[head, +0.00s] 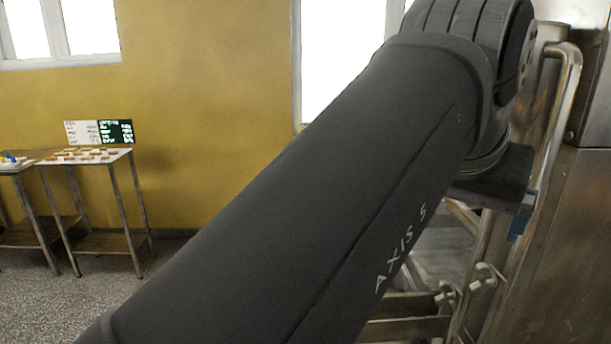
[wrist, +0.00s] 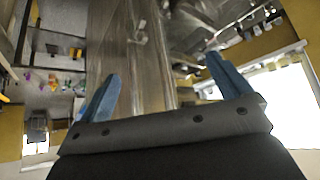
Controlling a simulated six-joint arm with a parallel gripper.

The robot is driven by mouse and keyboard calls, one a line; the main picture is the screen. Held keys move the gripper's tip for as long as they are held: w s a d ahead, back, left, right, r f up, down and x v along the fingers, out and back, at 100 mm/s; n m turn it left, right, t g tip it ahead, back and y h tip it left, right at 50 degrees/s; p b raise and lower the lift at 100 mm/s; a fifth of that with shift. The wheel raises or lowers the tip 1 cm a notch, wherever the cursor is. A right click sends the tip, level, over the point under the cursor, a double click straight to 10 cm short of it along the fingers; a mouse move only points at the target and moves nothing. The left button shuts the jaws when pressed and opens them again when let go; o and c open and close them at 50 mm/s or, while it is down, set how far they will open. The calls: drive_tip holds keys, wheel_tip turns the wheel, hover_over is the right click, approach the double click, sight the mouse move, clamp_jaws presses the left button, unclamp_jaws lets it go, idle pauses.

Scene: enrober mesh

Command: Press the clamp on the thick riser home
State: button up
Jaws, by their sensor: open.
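In the head view, two pale clamps with wing-like handles, a left one (head: 447,294) and a right one (head: 488,278), sit low on steel pipework at the lower right. I cannot tell which is on the thick riser, or how far either is pressed. My gripper (head: 522,218) is above and to the right of them, partly hidden by my dark arm, with blue fingers showing. In the wrist view my gripper (wrist: 162,68) is open, its two blue fingers wide apart with nothing between them. A small clamp-like fitting (wrist: 138,37) shows beyond the fingertips on a steel pipe.
A bent steel pipe (head: 566,90) runs down beside a large steel cabinet (head: 570,250) close to my gripper. Steel frame bars (head: 405,328) lie below. A table with small items (head: 100,158) stands far left. My arm hides much of the centre.

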drive_tip(key=shift+w+f, duration=0.15)
drive_tip(key=shift+f, duration=0.2)
drive_tip(key=c, duration=0.4)
drive_tip(key=w+f+n+g, duration=0.1)
drive_tip(key=f+n, duration=0.1)
drive_tip(key=f, duration=0.1)
drive_tip(key=w+f+n+g+y, duration=0.1)
drive_tip(key=f+n+g, duration=0.1)
drive_tip(key=f+n, duration=0.1)
drive_tip(key=w+f+n+g, duration=0.2)
drive_tip(key=f+n, duration=0.1)
drive_tip(key=f, duration=0.2)
drive_tip(key=shift+f+y, duration=0.1)
drive_tip(key=shift+y, duration=0.3)
drive_tip(key=shift+c, duration=1.1)
drive_tip(key=n+h, duration=1.5)
drive_tip(key=n, duration=0.3)
approach(437, 292)
drive_tip(key=d, duration=1.2)
drive_tip(key=shift+w+d, duration=0.1)
drive_tip(key=shift+d, duration=0.15)
